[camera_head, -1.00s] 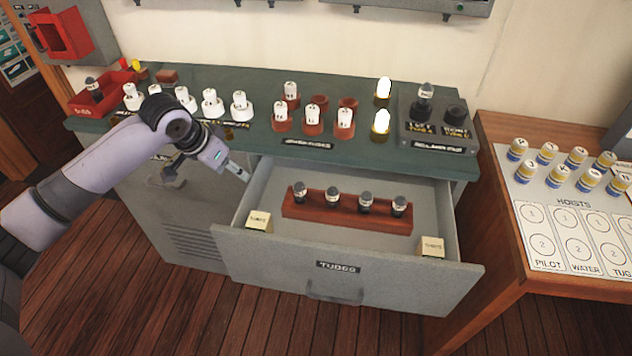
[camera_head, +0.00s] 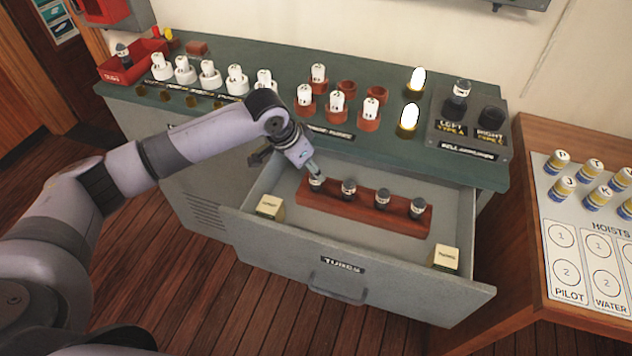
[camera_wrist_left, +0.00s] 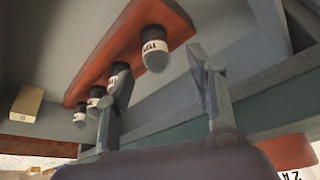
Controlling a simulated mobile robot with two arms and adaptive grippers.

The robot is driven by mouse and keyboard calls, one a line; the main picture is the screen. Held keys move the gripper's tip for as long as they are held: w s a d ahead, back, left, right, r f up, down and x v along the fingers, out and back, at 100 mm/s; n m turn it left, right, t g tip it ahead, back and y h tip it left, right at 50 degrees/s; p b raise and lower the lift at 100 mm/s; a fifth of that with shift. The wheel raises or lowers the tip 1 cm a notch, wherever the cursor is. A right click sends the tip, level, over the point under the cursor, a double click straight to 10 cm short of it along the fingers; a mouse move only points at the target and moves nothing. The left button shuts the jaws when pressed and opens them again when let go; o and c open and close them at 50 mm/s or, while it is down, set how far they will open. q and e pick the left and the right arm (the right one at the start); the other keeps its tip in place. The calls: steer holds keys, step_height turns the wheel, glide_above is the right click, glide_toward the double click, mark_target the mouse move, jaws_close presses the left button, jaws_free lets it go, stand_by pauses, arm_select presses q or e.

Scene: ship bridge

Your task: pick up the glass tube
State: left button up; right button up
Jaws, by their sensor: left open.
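Several dark-topped glass tubes with pale labelled bands stand in a red-brown rack (camera_head: 385,222) inside the open drawer (camera_head: 290,243). My left gripper (camera_head: 316,172) is at the leftmost tube (camera_head: 317,185) and partly covers it in the head view. In the left wrist view, my left gripper (camera_wrist_left: 160,65) is open, with its fingers apart. One labelled tube (camera_wrist_left: 154,48) shows in the gap between them, and I cannot tell whether it touches either finger. The other tubes stand in a row beyond the left finger. My right gripper is not in view.
A cream box sits in the drawer's left front corner (camera_head: 270,206) and another in its right (camera_head: 446,258). The green counter (camera_head: 420,160) behind holds white and red sockets, lit bulbs and a grey two-socket tester (camera_head: 466,125). A wooden table (camera_head: 535,215) is at right.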

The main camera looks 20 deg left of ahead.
mark_target(316, 183)
arm_select(q)
steer(key=shift+s+p+x, duration=0.15)
steer(key=shift+x, duration=1.2)
steer(key=shift+s+p+x, duration=0.15)
steer(key=shift+x, duration=1.25)
steer(key=shift+c, duration=0.5)
steer(key=c, duration=1.1)
